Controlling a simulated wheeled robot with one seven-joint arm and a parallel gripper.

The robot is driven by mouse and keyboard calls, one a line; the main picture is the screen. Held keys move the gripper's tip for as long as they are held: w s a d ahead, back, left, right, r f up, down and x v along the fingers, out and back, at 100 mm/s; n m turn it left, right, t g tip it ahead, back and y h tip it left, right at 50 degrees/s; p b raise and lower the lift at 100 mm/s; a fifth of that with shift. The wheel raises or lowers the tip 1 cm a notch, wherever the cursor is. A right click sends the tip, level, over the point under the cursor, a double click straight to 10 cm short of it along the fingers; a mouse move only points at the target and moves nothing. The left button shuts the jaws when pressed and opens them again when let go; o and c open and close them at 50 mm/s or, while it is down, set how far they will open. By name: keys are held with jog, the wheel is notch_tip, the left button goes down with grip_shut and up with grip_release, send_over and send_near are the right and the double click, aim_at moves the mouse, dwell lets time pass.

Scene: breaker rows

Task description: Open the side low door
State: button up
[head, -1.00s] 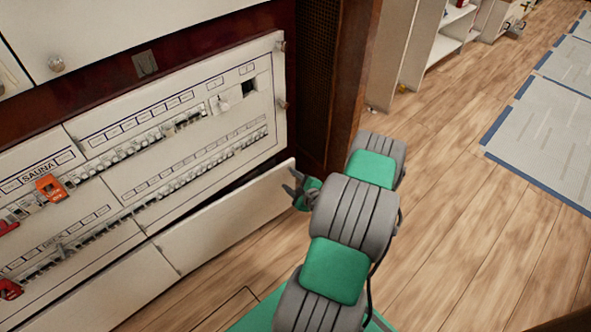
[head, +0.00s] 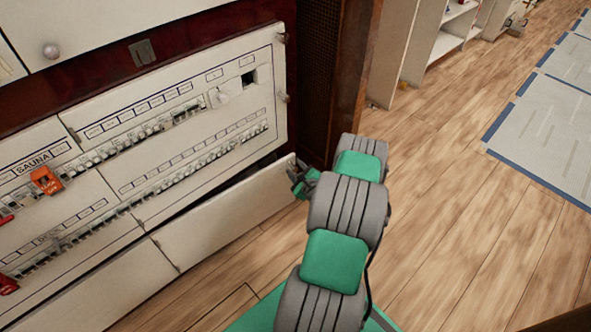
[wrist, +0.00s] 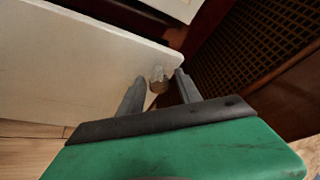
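The low door (head: 225,215) is a white panel at the bottom right of the breaker cabinet in the head view. A dark gap above it widens toward its right end, so it looks slightly ajar there. In the wrist view the door (wrist: 75,65) fills the left, with a small brass knob (wrist: 158,80) near its right end. My gripper (wrist: 160,78) is open, with its two grey fingers on either side of the knob. I see no clear contact. In the head view my gripper (head: 298,175) is at the door's right end, where it hides the knob.
The breaker panel (head: 215,110) stands above the door. A dark wooden post (head: 350,75) and a lattice grille (wrist: 265,50) stand close on the right. Open wooden floor (head: 450,200) lies to the right, with white shelves (head: 425,55) farther back.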

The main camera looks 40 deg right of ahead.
grip_shut()
dwell(1.2)
